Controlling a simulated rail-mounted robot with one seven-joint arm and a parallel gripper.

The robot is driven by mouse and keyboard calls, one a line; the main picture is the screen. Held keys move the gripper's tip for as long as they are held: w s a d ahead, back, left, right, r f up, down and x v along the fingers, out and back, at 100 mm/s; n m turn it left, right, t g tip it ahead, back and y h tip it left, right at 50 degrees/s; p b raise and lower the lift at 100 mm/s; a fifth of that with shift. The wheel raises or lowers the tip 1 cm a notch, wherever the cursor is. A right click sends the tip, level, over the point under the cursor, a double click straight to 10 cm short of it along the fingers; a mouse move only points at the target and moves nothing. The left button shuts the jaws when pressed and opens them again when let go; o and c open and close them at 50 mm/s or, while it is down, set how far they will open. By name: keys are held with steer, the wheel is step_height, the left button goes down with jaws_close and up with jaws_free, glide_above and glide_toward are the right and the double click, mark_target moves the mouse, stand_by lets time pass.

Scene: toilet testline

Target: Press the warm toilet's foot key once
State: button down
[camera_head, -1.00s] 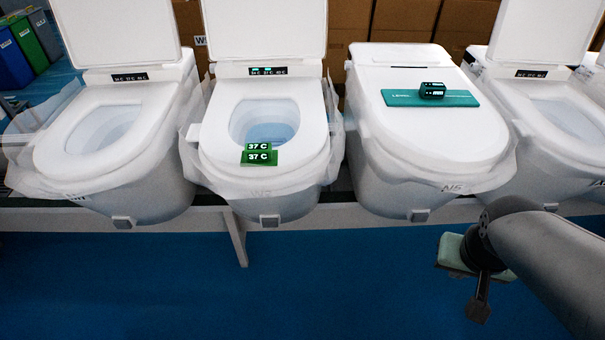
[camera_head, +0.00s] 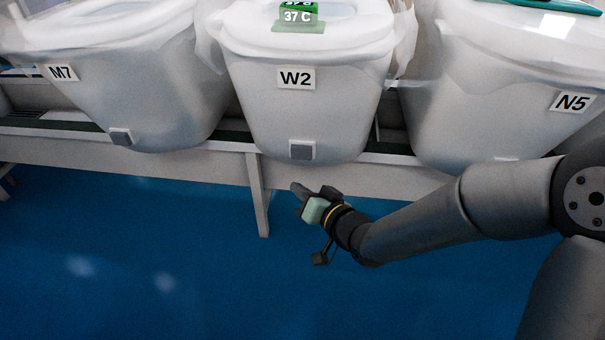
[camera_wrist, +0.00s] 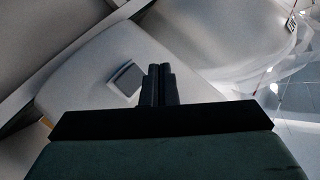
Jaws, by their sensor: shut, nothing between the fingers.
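The warm toilet, labelled W2 (camera_head: 340,110), stands in the middle of the head view with a green 37 C marker (camera_head: 298,15) on its front rim. Its foot key (camera_head: 301,151) is a small grey square in a white frame, low on the front. My gripper (camera_head: 298,189) is below and in front of this key, apart from it in the picture. In the wrist view the shut fingers (camera_wrist: 160,86) point at the white bowl, and a grey square key (camera_wrist: 125,79) shows just left of the tips. Contact cannot be seen. The fingers hold nothing.
Toilet M7 (camera_head: 150,85) with its own key (camera_head: 121,138) stands left, and toilet N5 (camera_head: 480,110) stands right, its key (camera_head: 507,159) partly showing. A pale bench rail (camera_head: 200,172) with a support leg (camera_head: 259,195) runs beneath. The blue floor in front is clear.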

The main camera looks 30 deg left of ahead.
steer(key=shift+s+a+y, duration=0.2)
steer(key=shift+a+y, duration=0.1)
steer(key=p, duration=0.1)
glide_toward(292, 155)
steer(key=shift+s+x, duration=0.15)
steer(key=shift+x, duration=0.95)
steer(key=shift+s+x, duration=0.1)
steer(key=shift+x, duration=1.05)
steer(key=shift+w+a, duration=0.1)
steer(key=shift+a, duration=0.05)
steer(key=shift+w+a, duration=0.15)
steer(key=shift+w, duration=0.15)
